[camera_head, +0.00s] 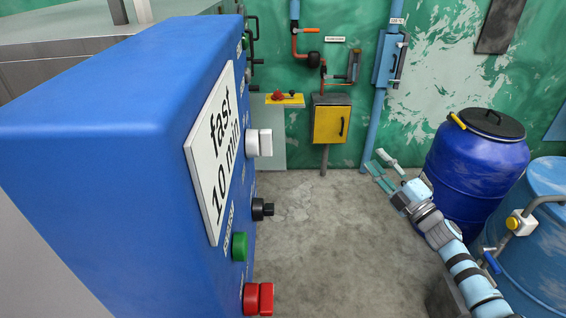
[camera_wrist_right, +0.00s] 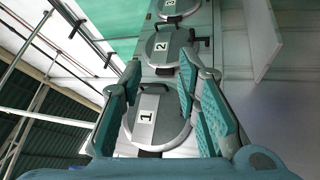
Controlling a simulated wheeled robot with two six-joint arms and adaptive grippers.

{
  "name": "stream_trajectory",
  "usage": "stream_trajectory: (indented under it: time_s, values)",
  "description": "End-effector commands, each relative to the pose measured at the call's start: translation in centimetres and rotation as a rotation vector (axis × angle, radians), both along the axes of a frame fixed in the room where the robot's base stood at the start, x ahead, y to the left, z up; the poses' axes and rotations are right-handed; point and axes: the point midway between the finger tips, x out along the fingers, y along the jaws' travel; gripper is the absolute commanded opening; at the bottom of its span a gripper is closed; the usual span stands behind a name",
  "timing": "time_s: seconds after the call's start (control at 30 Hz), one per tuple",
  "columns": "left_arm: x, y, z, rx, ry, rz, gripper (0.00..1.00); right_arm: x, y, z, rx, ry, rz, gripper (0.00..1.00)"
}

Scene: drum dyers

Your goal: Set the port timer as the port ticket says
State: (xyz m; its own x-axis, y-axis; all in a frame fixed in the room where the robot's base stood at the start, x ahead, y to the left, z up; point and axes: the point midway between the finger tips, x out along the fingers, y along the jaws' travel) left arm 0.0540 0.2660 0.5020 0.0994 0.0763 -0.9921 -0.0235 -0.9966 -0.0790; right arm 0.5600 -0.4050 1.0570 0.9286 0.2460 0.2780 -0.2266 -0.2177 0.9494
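A white ticket (camera_head: 216,150) reading "fast 10 min" is fixed to the side of a large blue box (camera_head: 110,110) at the left of the head view. A white knob (camera_head: 262,142), a black knob (camera_head: 263,209), a green button (camera_head: 240,246) and a red knob (camera_head: 258,298) stick out of the same face. Their small labels are too oblique to read, so I cannot tell which one is the port timer. My right gripper (camera_head: 382,164) is open and empty, well to the right of the box. Its spread fingers also show in the right wrist view (camera_wrist_right: 165,85). My left gripper is not in view.
Blue barrels, one black-lidded (camera_head: 475,165) and one lighter (camera_head: 540,230), stand beside my right arm. A yellow box (camera_head: 330,124) and pipes are at the back wall. The grey floor (camera_head: 325,240) is clear. Round doors numbered 1 (camera_wrist_right: 150,118), 2 (camera_wrist_right: 162,47) and 3 show in the wrist view.

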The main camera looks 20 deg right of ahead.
Motion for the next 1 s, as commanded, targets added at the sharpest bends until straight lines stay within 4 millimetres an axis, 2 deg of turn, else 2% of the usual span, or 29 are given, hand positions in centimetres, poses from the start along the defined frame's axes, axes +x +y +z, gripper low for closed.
stream_trajectory:
  time_s: [0.03,0.07,0.1,0.13,0.2,0.3,0.4,0.57,0.8,0.9,1.0]
  values:
    - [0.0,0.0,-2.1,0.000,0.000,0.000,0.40,-0.7,2.0,6.5,-0.194,-0.199,0.094,0.30]
    - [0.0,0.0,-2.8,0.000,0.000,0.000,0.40,-2.0,3.8,10.6,-0.328,-0.326,0.154,0.30]
    - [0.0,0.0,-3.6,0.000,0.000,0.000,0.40,-4.5,6.3,15.1,-0.513,-0.490,0.230,0.30]
    - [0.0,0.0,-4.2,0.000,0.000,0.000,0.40,-6.6,8.1,17.6,-0.650,-0.603,0.282,0.30]
    - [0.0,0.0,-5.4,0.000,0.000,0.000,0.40,-11.9,11.8,20.7,-0.952,-0.827,0.391,0.30]
    - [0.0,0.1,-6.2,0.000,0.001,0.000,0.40,-17.1,14.7,21.4,-1.263,-1.023,0.497,0.30]
    - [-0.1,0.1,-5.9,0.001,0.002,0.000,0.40,-18.7,16.0,21.3,-1.375,-1.086,0.543,0.30]
    - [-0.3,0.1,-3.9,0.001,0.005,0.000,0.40,-18.1,19.1,22.0,-1.371,-1.093,0.545,0.30]
    - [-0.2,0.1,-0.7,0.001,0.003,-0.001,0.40,-16.3,25.9,22.2,-1.362,-1.093,0.542,0.30]
    - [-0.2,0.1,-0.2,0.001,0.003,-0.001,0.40,-15.8,27.9,22.0,-1.362,-1.090,0.542,0.30]
    - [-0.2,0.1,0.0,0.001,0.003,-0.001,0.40,-15.4,29.0,21.8,-1.365,-1.087,0.541,0.30]
